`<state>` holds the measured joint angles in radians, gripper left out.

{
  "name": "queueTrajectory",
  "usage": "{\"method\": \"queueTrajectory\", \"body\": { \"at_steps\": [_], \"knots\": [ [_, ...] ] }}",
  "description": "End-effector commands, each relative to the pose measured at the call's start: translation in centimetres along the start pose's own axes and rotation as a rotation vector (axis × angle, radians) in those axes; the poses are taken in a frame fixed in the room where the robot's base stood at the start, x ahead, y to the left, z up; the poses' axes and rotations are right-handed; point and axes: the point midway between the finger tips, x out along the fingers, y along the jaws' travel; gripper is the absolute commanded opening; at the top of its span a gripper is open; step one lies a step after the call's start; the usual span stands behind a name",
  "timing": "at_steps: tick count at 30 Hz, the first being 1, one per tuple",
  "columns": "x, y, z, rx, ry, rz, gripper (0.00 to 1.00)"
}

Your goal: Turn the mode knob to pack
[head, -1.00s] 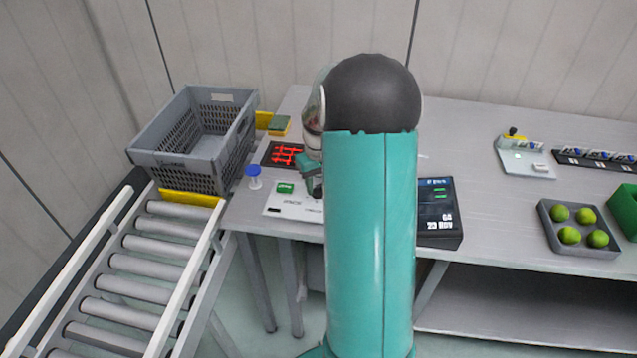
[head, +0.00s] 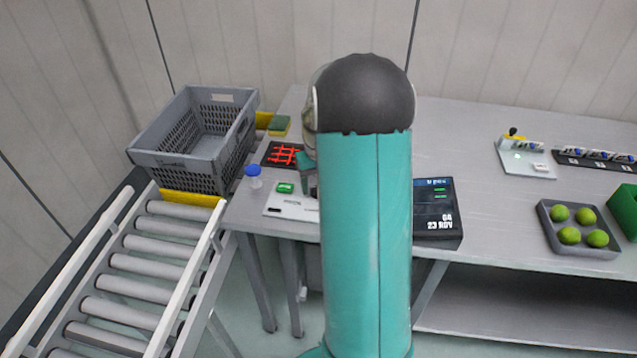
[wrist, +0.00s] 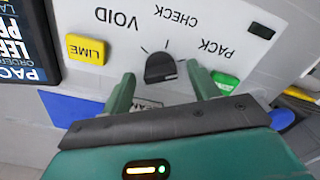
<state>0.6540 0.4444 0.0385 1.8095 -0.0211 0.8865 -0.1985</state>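The dark mode knob (wrist: 160,68) sits on the white control panel (wrist: 215,20) in the wrist view. The words VOID, CHECK and PACK appear upside down around it, PACK to its right. I cannot tell for sure which mark the knob points at. My gripper (wrist: 160,72) is open, with one teal fingertip on each side of the knob and small gaps showing between. In the head view the panel (head: 282,205) is partly covered by my arm, which hides the knob. Part of my gripper (head: 307,172) shows there beside the arm.
On the panel, a yellow LIME button (wrist: 87,49) and a green button (wrist: 224,82) flank the knob. A dark display (head: 436,205) stands right of my arm. A blue-capped bottle (head: 253,176) and a grey crate (head: 180,160) are left. A lime tray (head: 577,245) is far right.

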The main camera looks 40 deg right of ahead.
Motion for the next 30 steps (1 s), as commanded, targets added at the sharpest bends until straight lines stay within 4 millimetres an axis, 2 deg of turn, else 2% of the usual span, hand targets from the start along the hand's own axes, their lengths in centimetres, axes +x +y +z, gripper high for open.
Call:
{"method": "queueTrajectory", "body": {
  "at_steps": [7, 11, 14, 24, 30],
  "knots": [
    [0.0, 0.0, 0.0, -0.001, -0.001, 0.0, 0.6],
    [-0.9, 0.0, -0.1, -0.001, 0.002, 0.001, 0.6],
    [-2.5, 0.0, -0.1, -0.002, 0.004, 0.001, 0.6],
    [-9.9, 0.0, -0.1, -0.001, 0.004, 0.002, 0.6],
    [-13.0, 0.0, -0.1, -0.001, 0.001, 0.001, 0.6]
  ]
}}
